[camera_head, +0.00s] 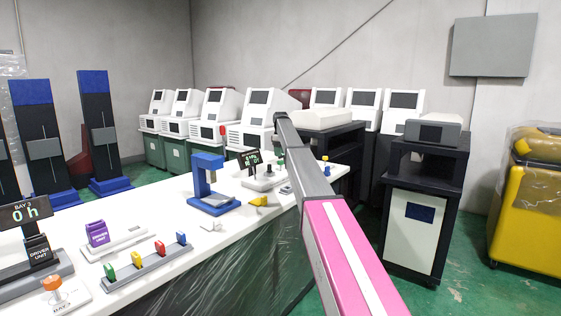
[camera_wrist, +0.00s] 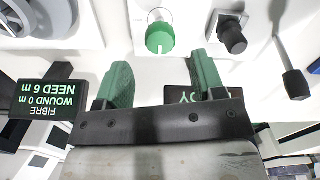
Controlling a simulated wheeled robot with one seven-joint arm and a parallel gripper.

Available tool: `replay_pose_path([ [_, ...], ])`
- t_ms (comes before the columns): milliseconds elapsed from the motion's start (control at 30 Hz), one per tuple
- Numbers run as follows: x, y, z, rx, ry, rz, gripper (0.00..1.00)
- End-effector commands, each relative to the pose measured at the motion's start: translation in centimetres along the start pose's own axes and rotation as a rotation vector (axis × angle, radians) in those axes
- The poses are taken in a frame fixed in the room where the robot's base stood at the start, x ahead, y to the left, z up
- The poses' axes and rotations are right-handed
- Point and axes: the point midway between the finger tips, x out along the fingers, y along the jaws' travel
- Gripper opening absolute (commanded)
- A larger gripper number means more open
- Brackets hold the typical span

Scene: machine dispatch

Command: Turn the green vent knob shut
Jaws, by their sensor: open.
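The green vent knob (camera_wrist: 160,38) shows in the wrist view at top centre, on a white panel with a clear ring behind it. A pale line marks its face. My gripper (camera_wrist: 161,72) is open and empty, its two green fingers apart. The knob lies beyond the fingertips, roughly in line with the gap between them, and I see no contact. In the head view a small green knob (camera_head: 280,163) shows near the far end of the white bench, close to my arm. My gripper is hidden there behind my own arm.
A black knob (camera_wrist: 232,38) stands right of the green one, with a black lever (camera_wrist: 292,80) farther right. A fibre display (camera_wrist: 48,98) is at left. On the bench, a blue press (camera_head: 210,185) and a yellow piece (camera_head: 258,201) stand nearer.

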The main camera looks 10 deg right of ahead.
Motion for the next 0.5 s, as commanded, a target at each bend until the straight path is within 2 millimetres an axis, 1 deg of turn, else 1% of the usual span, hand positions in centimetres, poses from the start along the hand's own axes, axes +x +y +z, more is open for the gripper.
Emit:
replay_pose_path([
  [33, 1.1, -0.1, 0.0, 0.000, 0.000, -0.001, 0.63],
  [100, 2.3, -0.1, 0.1, 0.000, -0.001, -0.001, 0.63],
  [200, 3.6, -0.1, 0.0, 0.000, 0.000, -0.001, 0.63],
  [333, 4.6, 0.0, 0.0, 0.000, 0.000, 0.001, 0.63],
  [500, 4.8, 0.0, 0.0, 0.000, 0.001, 0.001, 0.63],
])
